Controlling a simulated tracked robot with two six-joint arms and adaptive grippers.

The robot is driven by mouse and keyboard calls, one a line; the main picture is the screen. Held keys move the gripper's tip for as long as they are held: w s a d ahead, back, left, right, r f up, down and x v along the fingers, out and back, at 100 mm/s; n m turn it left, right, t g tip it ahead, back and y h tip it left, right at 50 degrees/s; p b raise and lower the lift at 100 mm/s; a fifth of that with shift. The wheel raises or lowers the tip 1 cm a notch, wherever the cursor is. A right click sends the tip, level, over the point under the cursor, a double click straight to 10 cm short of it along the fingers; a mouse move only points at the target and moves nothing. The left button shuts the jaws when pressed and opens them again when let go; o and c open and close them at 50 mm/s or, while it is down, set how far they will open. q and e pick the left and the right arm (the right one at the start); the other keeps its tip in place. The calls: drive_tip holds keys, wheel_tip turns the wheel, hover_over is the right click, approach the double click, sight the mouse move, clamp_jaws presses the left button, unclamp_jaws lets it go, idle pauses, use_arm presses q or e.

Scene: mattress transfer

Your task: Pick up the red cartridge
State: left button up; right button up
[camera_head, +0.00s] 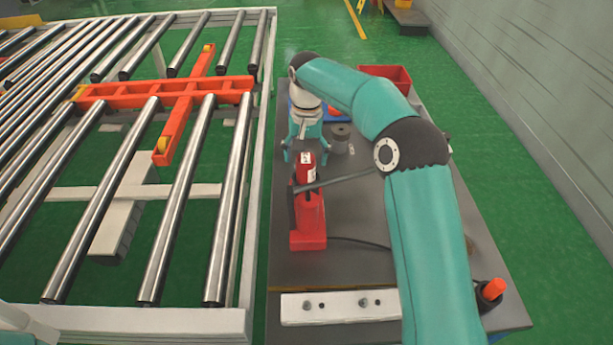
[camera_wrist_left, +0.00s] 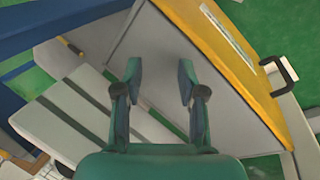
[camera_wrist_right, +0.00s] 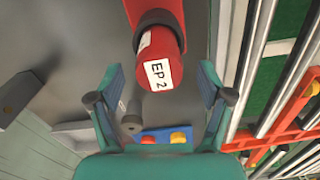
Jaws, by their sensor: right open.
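My right gripper (camera_head: 306,156) is open at the cartridge's far end. Its fingers lie to either side of the cartridge's line, with visible gaps; I cannot tell how deep the cartridge reaches between them. My left gripper (camera_wrist_left: 160,72) is open and empty, away from the table.
A grey cylinder (camera_head: 341,138) stands right of my right gripper. A red bin (camera_head: 400,77) is at the table's back. A white bar (camera_head: 335,307) lies at the front, with an orange-red capped item (camera_head: 492,290) at right. A roller conveyor (camera_head: 205,200) runs along the left.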

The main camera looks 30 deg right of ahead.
sight(306, 170)
drive_tip(key=shift+d+f+p, duration=0.1)
drive_tip(key=shift+f+p, duration=0.3)
drive_tip(key=shift+f, duration=2.25)
drive_tip(key=c, duration=1.4)
drive_tip(key=shift+r, duration=0.15)
